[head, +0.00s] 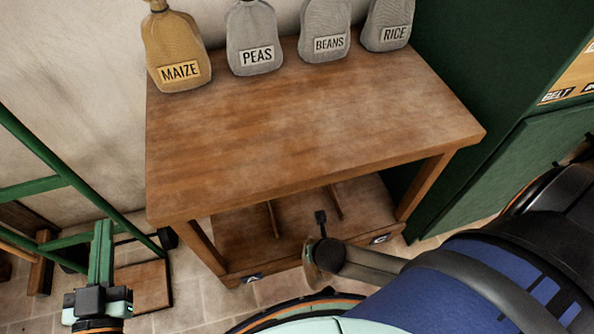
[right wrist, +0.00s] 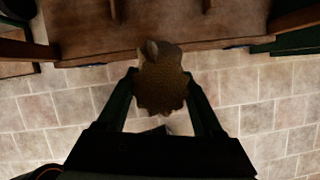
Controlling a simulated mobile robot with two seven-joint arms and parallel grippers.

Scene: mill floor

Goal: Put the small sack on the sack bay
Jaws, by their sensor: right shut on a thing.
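My right gripper (right wrist: 163,85) is shut on a small brown burlap sack (right wrist: 162,82), which sits between its two dark fingers in the right wrist view. Its label is not visible. The low wooden shelf with dividers under the table (head: 238,238) appears to be the sack bay. Marker plates show on its front edge, and its floor looks empty where visible. The shelf (right wrist: 160,25) also lies at the top of the right wrist view, with the sack in front of its edge. My left gripper (head: 103,235) is at the lower left, seen edge-on, away from the sack.
Sacks marked MAIZE (head: 178,50), PEAS (head: 254,38), BEANS (head: 325,32) and RICE (head: 388,25) stand along the table's back edge. The tabletop (head: 300,130) is otherwise clear. A green frame (head: 40,187) stands at left, a green cabinet (head: 470,180) at right.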

